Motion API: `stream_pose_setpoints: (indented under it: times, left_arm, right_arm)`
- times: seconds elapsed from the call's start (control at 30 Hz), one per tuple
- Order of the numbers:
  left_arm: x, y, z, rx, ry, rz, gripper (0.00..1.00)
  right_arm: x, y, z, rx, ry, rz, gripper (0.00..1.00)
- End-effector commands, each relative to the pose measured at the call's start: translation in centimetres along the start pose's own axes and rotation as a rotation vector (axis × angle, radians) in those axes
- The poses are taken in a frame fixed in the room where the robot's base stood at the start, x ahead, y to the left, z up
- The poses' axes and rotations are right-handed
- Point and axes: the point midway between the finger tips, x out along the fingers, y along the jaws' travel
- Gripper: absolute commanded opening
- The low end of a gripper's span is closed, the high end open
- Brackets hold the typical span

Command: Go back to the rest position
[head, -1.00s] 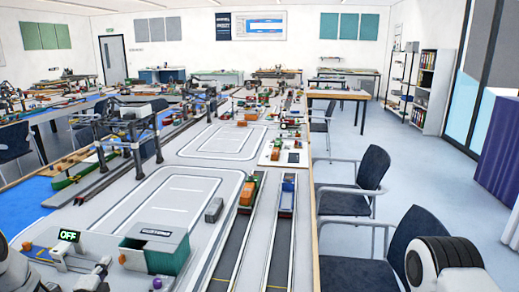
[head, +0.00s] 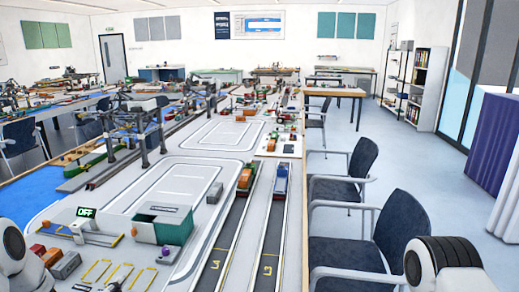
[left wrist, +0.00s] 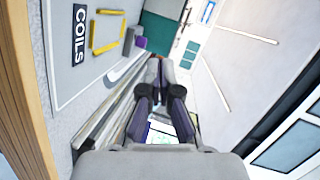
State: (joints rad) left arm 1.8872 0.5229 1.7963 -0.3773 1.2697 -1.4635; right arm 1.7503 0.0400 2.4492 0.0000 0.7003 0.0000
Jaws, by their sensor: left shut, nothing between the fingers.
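My left gripper (left wrist: 160,72) shows in the left wrist view with its dark fingers closed together and nothing between them. It points across the layout table, past a yellow frame marking (left wrist: 107,30) and the word COILS (left wrist: 79,35). In the head view a white link of my left arm stands at the lower left. A white link of my right arm with a dark ribbed part stands at the lower right. My right gripper is out of view.
The long layout table (head: 190,185) holds tracks, a teal-and-grey box (head: 163,224), an orange-and-dark truck (head: 246,178) and gantry cranes (head: 139,130). A blue chair (head: 405,228) stands close at its right edge. Open floor (head: 405,150) lies farther right.

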Motion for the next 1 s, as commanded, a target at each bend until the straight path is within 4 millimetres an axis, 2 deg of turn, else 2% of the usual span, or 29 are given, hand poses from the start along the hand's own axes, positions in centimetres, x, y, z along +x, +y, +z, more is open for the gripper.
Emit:
stream_pose_setpoints:
  times: [0.17,0.27,0.37,0.47,0.5,0.6,0.7,0.87,0.9,0.93,1.0]
  left_arm:
    - [-2.1,5.0,-2.3,-0.179,-0.018,0.166,0.00]
    - [-4.1,8.4,-3.8,-0.301,-0.051,0.281,0.00]
    - [-7.1,12.3,-5.3,-0.442,-0.115,0.419,0.00]
    - [-12.0,17.0,-7.0,-0.615,-0.239,0.592,0.00]
    - [-14.6,18.9,-7.6,-0.688,-0.312,0.665,0.00]
    - [-21.2,22.5,-8.6,-0.844,-0.524,0.812,0.00]
    - [-27.3,24.6,-8.9,-0.948,-0.742,0.900,0.00]
    - [-36.0,25.7,-8.8,-1.045,-1.086,0.951,0.00]
    - [-37.0,26.9,-8.4,-1.059,-1.142,0.947,0.00]
    - [-36.2,28.7,-8.0,-1.062,-1.131,0.944,0.00]
    - [-35.7,30.5,-7.5,-1.063,-1.126,0.943,0.00]
  right_arm:
    - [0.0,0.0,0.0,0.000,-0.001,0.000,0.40]
    - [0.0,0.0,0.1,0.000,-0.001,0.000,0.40]
    - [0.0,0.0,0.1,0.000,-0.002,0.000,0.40]
    - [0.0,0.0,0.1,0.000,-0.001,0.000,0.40]
    - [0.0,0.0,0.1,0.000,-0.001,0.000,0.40]
    - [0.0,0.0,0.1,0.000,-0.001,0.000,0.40]
    - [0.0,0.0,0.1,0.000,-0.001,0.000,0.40]
    - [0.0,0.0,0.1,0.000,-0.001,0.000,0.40]
    - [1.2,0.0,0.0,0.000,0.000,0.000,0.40]
    - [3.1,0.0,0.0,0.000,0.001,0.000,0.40]
    - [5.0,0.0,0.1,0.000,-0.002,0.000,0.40]
